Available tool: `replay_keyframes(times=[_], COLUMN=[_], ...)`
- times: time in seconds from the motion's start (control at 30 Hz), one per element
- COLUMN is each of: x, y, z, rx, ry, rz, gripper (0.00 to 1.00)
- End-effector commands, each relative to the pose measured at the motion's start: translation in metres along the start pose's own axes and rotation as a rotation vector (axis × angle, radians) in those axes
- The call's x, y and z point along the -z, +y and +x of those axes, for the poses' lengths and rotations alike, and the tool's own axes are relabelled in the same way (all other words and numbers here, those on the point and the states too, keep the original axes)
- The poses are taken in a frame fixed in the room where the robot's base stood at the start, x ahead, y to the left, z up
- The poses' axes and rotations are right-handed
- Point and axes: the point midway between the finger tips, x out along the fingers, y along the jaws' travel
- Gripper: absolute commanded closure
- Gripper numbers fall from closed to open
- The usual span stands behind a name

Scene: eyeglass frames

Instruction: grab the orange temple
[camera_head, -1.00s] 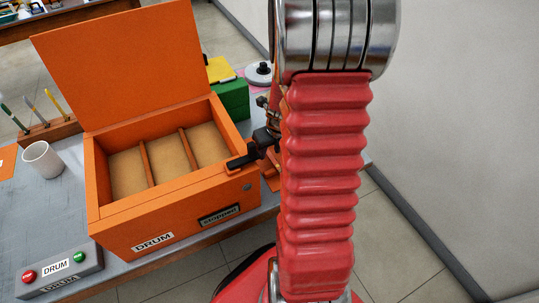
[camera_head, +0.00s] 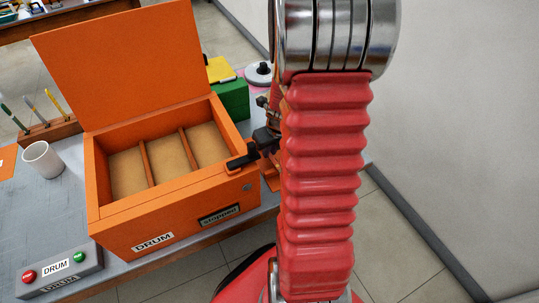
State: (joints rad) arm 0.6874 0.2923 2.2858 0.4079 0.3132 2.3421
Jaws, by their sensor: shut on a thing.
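My gripper (camera_head: 249,158) shows as dark jaws just left of my red bellows arm, at the right rim of the orange drum box. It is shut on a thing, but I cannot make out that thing. An orange piece (camera_head: 271,170) shows close beside the jaws, partly hidden by my arm. I cannot tell whether it is the orange temple or whether the jaws touch it. No other likely orange temple can be made out.
The drum box (camera_head: 170,218) stands with its lid up and its compartments look empty. A white cup (camera_head: 42,160), a pen rack (camera_head: 50,133) and a button panel (camera_head: 60,272) are on the left. A green box (camera_head: 232,101) and a grey round object (camera_head: 259,74) stand behind.

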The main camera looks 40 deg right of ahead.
Motion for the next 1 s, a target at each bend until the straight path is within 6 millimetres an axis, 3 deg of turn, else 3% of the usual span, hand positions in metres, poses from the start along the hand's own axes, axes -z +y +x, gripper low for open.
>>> replay_keyframes(times=[0.53, 1.0], x=[-0.004, -0.024], y=[-0.001, -0.001], z=[-0.010, -0.076], rx=[0.000, 0.003], ry=[-0.003, -0.004], rz=[0.002, 0.000], gripper=[1.00, 1.00])
